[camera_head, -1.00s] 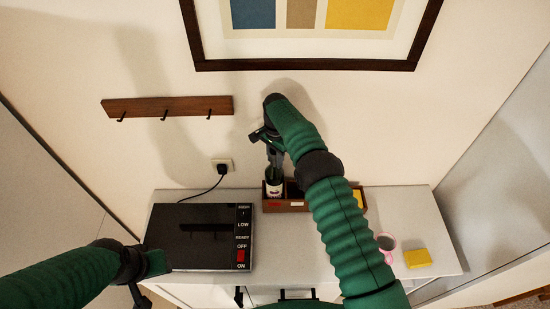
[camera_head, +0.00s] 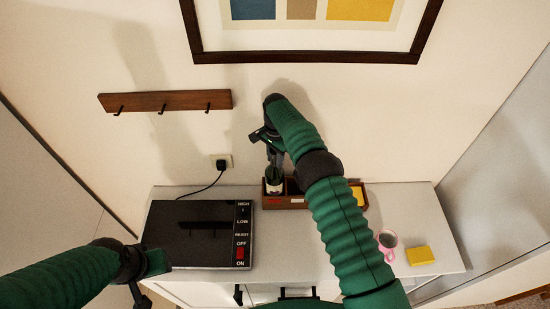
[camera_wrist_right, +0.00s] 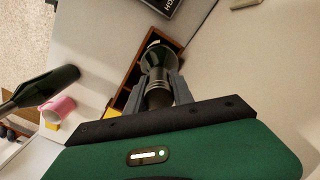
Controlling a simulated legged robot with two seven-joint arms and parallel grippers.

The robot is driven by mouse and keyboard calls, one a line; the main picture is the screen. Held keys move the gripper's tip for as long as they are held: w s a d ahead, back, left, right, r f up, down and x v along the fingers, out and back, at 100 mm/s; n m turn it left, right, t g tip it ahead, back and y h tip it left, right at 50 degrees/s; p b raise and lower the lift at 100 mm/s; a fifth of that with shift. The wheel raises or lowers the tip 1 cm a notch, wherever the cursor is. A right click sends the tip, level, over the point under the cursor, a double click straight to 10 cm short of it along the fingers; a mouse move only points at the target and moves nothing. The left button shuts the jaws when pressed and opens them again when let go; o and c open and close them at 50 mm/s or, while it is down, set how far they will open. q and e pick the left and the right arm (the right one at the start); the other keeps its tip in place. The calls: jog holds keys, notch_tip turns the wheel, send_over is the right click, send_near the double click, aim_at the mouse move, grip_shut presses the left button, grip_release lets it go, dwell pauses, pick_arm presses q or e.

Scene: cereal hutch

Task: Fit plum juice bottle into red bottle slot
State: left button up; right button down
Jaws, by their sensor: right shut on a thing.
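The plum juice bottle (camera_head: 274,187), dark with a white label, stands upright at the left compartment of the wooden rack (camera_head: 297,203). A small red mark shows on the rack front below it. My right gripper (camera_head: 275,158) is above the bottle, shut on its neck. In the right wrist view the bottle (camera_wrist_right: 158,58) is between the two fingers (camera_wrist_right: 160,90), with its lower end inside the rack's outline (camera_wrist_right: 123,98). Whether its base rests on the compartment floor is hidden. My left gripper (camera_head: 139,296) hangs at the lower left, partly cut off; its jaws are unclear.
A black hot plate (camera_head: 205,235) with a control strip lies left of the rack. A pink mug (camera_head: 387,241) and a yellow block (camera_head: 419,255) stand at the right. A wooden hook rail (camera_head: 165,101) is on the wall. The light counter between is partly hidden by my arm.

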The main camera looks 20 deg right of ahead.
jog(key=shift+f+b, duration=1)
jog(key=shift+f, duration=0.1)
jog(key=c, duration=1.3)
grip_release()
jog(key=shift+r, duration=0.1)
jog(key=shift+c, duration=0.2)
jog(key=o, duration=0.3)
jog(key=shift+s, duration=0.1)
jog(key=shift+r, duration=0.1)
notch_tip(320, 180, up, 9)
jog(key=b, duration=0.2)
jog(key=shift+f+b, duration=0.2)
jog(key=shift+b, duration=0.15)
notch_tip(320, 180, up, 7)
jog(key=p, duration=0.4)
jog(key=shift+r, duration=0.15)
jog(key=shift+r+p, duration=0.35)
jog(key=shift+p, duration=0.15)
